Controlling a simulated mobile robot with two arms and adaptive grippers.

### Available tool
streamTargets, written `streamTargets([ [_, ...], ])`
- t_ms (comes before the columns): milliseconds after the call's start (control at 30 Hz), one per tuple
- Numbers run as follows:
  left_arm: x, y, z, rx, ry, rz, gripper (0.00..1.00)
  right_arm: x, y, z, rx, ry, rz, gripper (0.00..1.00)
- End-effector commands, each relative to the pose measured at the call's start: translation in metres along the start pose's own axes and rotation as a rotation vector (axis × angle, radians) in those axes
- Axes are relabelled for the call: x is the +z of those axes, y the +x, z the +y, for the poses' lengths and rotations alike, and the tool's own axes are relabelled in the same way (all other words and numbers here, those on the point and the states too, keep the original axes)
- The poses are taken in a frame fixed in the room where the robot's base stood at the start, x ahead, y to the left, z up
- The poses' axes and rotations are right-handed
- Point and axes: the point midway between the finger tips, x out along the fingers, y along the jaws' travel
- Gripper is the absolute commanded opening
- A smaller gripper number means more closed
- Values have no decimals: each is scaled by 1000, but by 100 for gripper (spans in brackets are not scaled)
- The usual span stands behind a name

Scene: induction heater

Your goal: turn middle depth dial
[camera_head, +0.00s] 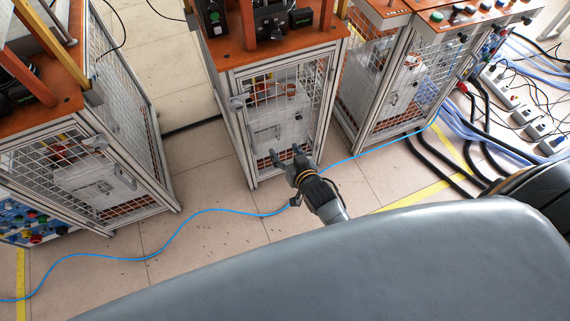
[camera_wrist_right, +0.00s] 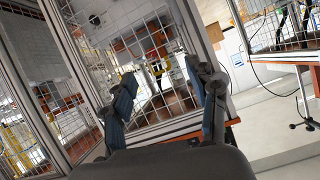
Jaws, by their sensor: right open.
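I cannot make out the middle depth dial in either view. Small control knobs and buttons (camera_head: 456,10) show on the orange top at the upper right, too small to tell apart. My right gripper (camera_head: 285,152) is open and empty, in front of the mesh door of the middle workstation (camera_head: 232,133). In the right wrist view my right gripper (camera_wrist_right: 160,72) has its two fingers spread, with mesh panels and metal framing behind them. My left gripper is not in view.
A mesh-sided workstation (camera_head: 130,215) stands at left and another cabinet (camera_head: 358,143) at right. A blue cable (camera_head: 205,211) crosses the tiled floor. Black hoses (camera_head: 440,165) and power strips (camera_head: 522,118) lie at right. Floor between the left and middle workstations is mostly clear.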

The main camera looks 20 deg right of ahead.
Motion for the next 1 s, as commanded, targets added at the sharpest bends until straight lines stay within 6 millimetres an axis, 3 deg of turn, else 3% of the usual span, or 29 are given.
streamTargets([
  [100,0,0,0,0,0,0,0,16,0,2,1,-9,-32,59],
  [300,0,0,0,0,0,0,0,30,0,3,2,-16,-58,59],
  [900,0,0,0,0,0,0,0,32,-1,3,2,-17,-62,59],
  [1000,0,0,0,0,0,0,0,42,-1,5,3,-23,-82,59],
])
